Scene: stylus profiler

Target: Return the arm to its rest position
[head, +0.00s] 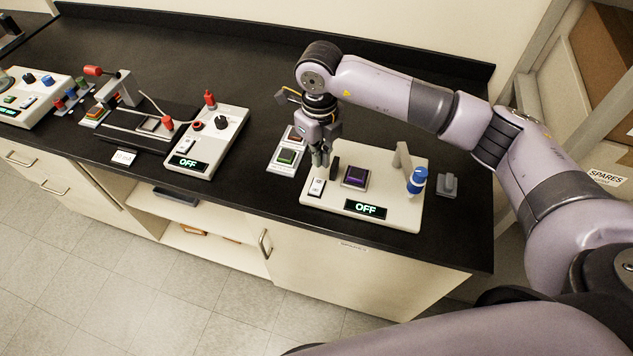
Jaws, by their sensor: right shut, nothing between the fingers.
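My right arm comes in from the right and bends down over the black bench. My right gripper (320,158) is shut and empty, pointing down above the left back part of the stylus profiler (394,210). The profiler is a cream box with a display reading OFF, a white switch (316,187) at its front left, a dark purple square sample (355,177) and a blue knob (417,181) at its right. The fingertips appear close to the switch; I cannot tell whether they touch anything. My left gripper is out of view.
A small tray (284,169) with coloured squares lies left of the profiler. A grey block (448,186) stands to its right. Another instrument (216,146) reading OFF, with red knobs, is further left. The black bench (240,190) has clear room between them. Shelving marked SPARES (606,178) stands right.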

